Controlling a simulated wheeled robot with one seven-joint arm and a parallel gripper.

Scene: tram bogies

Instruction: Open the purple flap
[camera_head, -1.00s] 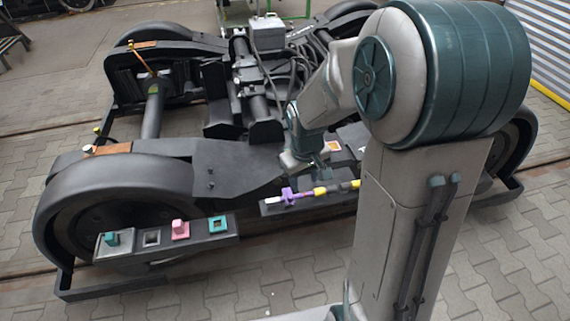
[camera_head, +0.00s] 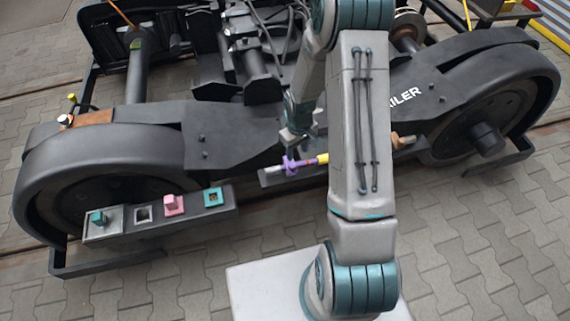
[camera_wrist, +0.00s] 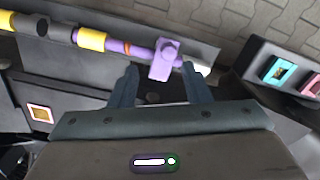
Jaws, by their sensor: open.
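A purple part (camera_head: 292,165), a flat tab on a collar, sits on a horizontal pipe with yellow bands at the side of the bogie. In the wrist view the purple tab (camera_wrist: 162,62) lies across the pipe, just beyond and between my fingertips. My gripper (camera_wrist: 160,82) is open and empty, its two fingers apart on either side of the tab's lower end. Contact cannot be told. In the head view my gripper (camera_head: 297,138) is just above the purple part. My arm hides part of the pipe to the right.
A dark panel (camera_head: 160,222) to the left carries teal and pink blocks and square sockets. A bogie wheel (camera_head: 105,165) stands behind it. The frame (camera_head: 235,135) lies behind my gripper. Paved floor (camera_head: 480,225) is open at front right.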

